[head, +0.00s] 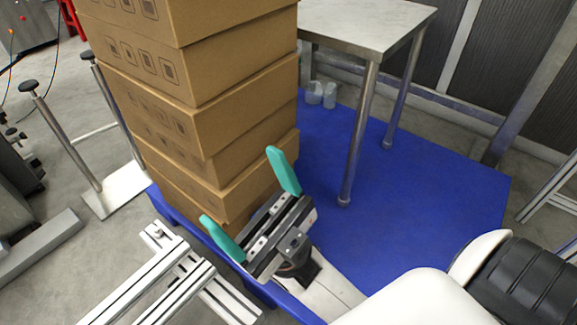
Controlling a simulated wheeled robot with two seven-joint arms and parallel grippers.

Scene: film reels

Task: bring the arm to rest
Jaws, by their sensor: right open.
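My right gripper (252,203) shows in the lower middle of the head view. Its two teal fingers are spread wide with nothing between them, so it is open and empty. Its white arm comes in from the lower right. The gripper is in front of the lower part of a stack of brown cardboard boxes (245,115); I cannot tell whether it touches them. My left gripper does not show. No film reels are visible.
The boxes stand on a blue platform (420,205). A metal table (365,25) stands behind, with clear containers (322,94) beneath it. Metal rails (165,285) lie at lower left, and a post stand (115,190) is left of the boxes. Blue surface at right is mostly clear.

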